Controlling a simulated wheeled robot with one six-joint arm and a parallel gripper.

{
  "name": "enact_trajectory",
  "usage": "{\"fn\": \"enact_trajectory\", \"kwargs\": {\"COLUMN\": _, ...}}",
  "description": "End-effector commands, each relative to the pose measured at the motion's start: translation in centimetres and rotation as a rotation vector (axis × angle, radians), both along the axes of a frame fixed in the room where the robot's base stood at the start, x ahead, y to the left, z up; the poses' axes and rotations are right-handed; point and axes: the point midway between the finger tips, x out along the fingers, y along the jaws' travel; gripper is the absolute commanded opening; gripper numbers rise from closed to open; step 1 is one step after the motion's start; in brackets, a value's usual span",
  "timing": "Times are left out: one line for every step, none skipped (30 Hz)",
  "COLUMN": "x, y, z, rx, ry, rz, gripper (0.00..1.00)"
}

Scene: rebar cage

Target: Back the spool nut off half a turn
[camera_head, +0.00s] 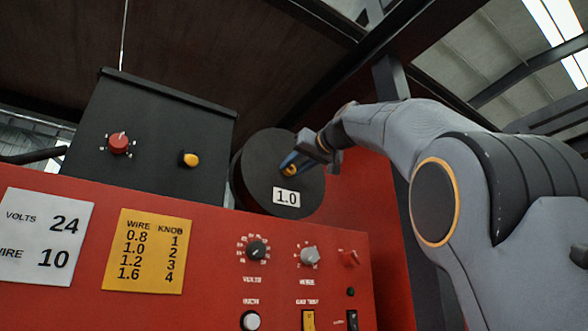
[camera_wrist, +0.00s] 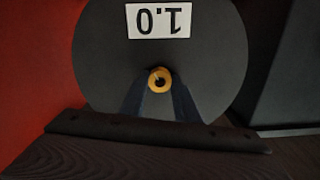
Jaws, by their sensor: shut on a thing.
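The spool (camera_head: 262,172) is a black disc with a white "1.0" label, mounted beside the dark feeder box above the red panel. The spool nut is a small orange-yellow ring at its centre; it shows in the head view (camera_head: 289,171) and in the wrist view (camera_wrist: 159,80). My gripper (camera_head: 291,163) reaches in from the right and is shut on the nut. In the wrist view its two dark bluish fingers (camera_wrist: 160,98) sit on either side of the nut, which has a dark centre. The fingers hide part of the nut's sides.
The dark feeder box (camera_head: 160,140) with a red knob (camera_head: 119,143) and a yellow knob (camera_head: 189,159) stands left of the spool. The red panel (camera_head: 210,290) below carries dials, switches and two cards. A red wall (camera_head: 372,215) stands behind the spool.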

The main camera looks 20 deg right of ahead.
Motion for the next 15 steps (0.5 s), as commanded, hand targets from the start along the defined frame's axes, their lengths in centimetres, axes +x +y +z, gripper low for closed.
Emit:
{"fn": "enact_trajectory", "kwargs": {"x": 0.09, "y": -0.06, "z": -0.18, "rx": -0.008, "ry": 0.001, "rz": -0.001, "gripper": 0.06}}
{"fn": "enact_trajectory", "kwargs": {"x": 0.09, "y": -0.06, "z": -0.18, "rx": -0.01, "ry": 0.001, "rz": 0.0, "gripper": 0.06}}
{"fn": "enact_trajectory", "kwargs": {"x": 0.09, "y": -0.06, "z": -0.19, "rx": -0.013, "ry": 0.0, "rz": 0.0, "gripper": 0.06}}
{"fn": "enact_trajectory", "kwargs": {"x": 0.09, "y": -0.06, "z": -0.19, "rx": -0.015, "ry": 0.0, "rz": 0.0, "gripper": 0.06}}
{"fn": "enact_trajectory", "kwargs": {"x": 0.09, "y": -0.06, "z": -0.19, "rx": -0.016, "ry": -0.001, "rz": 0.0, "gripper": 0.06}}
{"fn": "enact_trajectory", "kwargs": {"x": 0.1, "y": -0.05, "z": -0.19, "rx": -0.016, "ry": -0.001, "rz": 0.0, "gripper": 0.06}}
{"fn": "enact_trajectory", "kwargs": {"x": 0.1, "y": -0.05, "z": -0.19, "rx": -0.016, "ry": -0.001, "rz": 0.0, "gripper": 0.06}}
{"fn": "enact_trajectory", "kwargs": {"x": 0.1, "y": -0.05, "z": -0.19, "rx": -0.016, "ry": -0.001, "rz": 0.0, "gripper": 0.06}}
{"fn": "enact_trajectory", "kwargs": {"x": 0.1, "y": -0.05, "z": -0.19, "rx": -0.016, "ry": -0.001, "rz": 0.0, "gripper": 0.06}}
{"fn": "enact_trajectory", "kwargs": {"x": 0.1, "y": -0.05, "z": -0.19, "rx": -0.016, "ry": -0.001, "rz": 0.0, "gripper": 0.06}}
{"fn": "enact_trajectory", "kwargs": {"x": 0.1, "y": -0.05, "z": -0.19, "rx": -0.016, "ry": -0.001, "rz": 0.0, "gripper": 0.06}}
{"fn": "enact_trajectory", "kwargs": {"x": 0.1, "y": -0.05, "z": -0.19, "rx": -0.016, "ry": -0.001, "rz": 0.0, "gripper": 0.06}}
{"fn": "enact_trajectory", "kwargs": {"x": 0.1, "y": -0.05, "z": -0.19, "rx": -0.016, "ry": -0.001, "rz": 0.0, "gripper": 0.06}}
{"fn": "enact_trajectory", "kwargs": {"x": 0.1, "y": -0.05, "z": -0.2, "rx": -0.016, "ry": -0.001, "rz": 0.0, "gripper": 0.06}}
{"fn": "enact_trajectory", "kwargs": {"x": 0.1, "y": -0.05, "z": -0.19, "rx": -0.016, "ry": -0.001, "rz": 0.0, "gripper": 0.31}}
